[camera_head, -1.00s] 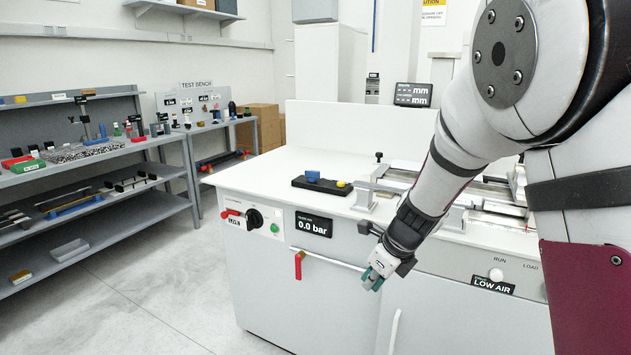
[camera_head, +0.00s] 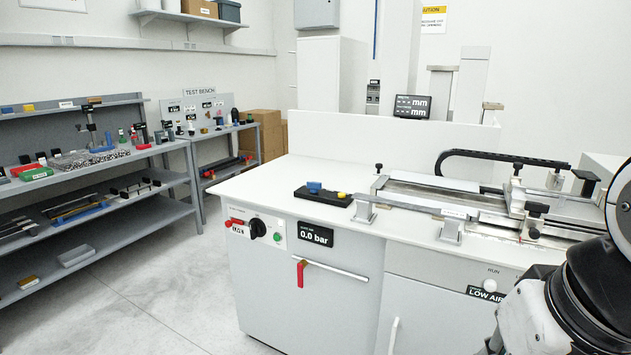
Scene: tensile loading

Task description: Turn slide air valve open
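A red lever handle (camera_head: 300,273), which looks like the air valve's, hangs straight down at the left end of a thin pale pipe (camera_head: 338,270) on the machine's white front. The lever stands crosswise to the pipe. A pressure display (camera_head: 316,234) above it reads 0.0 bar. A "LOW AIR" label (camera_head: 485,294) sits on the front at the right. My arm shows only at the lower right edge, apart from the lever. I cannot make out my gripper's fingers in this view.
A black rotary knob (camera_head: 257,228) sits left of the display, with a green button (camera_head: 277,237) beside it. A slide rig (camera_head: 430,195) covers the right of the machine top. Shelves (camera_head: 100,225) stand left. The floor before the lever is clear.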

